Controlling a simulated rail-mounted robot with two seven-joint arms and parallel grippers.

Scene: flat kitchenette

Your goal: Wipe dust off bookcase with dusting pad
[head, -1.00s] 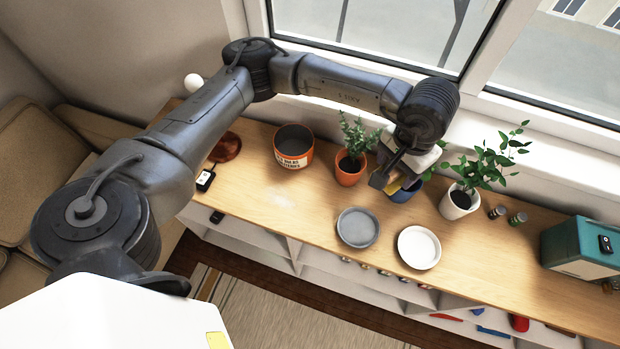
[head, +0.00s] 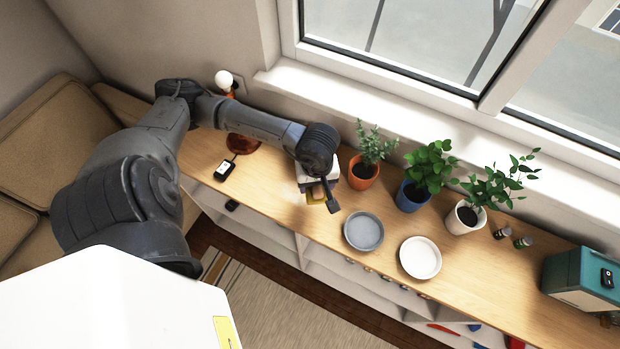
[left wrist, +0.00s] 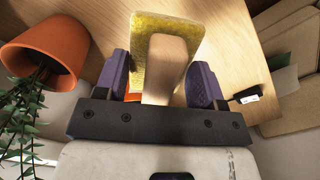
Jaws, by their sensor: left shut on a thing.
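The bookcase (head: 480,262) has a long wooden top under the window and open white shelves below. My left gripper (head: 325,195) is over its top, left of the grey plate. In the left wrist view its two dark fingers (left wrist: 160,82) are shut on the beige handle of the yellow dusting pad (left wrist: 148,27). The pad's yellow edge (head: 315,193) also shows in the head view, low over the wood. I cannot tell whether it touches. A faint pale patch (head: 292,190) lies on the wood just left of the pad. My right gripper is not in view.
An orange potted plant (head: 364,172) stands close right of my gripper, with blue (head: 411,196) and white (head: 463,217) potted plants beyond. A grey plate (head: 363,231) and a white plate (head: 420,257) lie near the front edge. A black device (head: 225,169) lies left.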

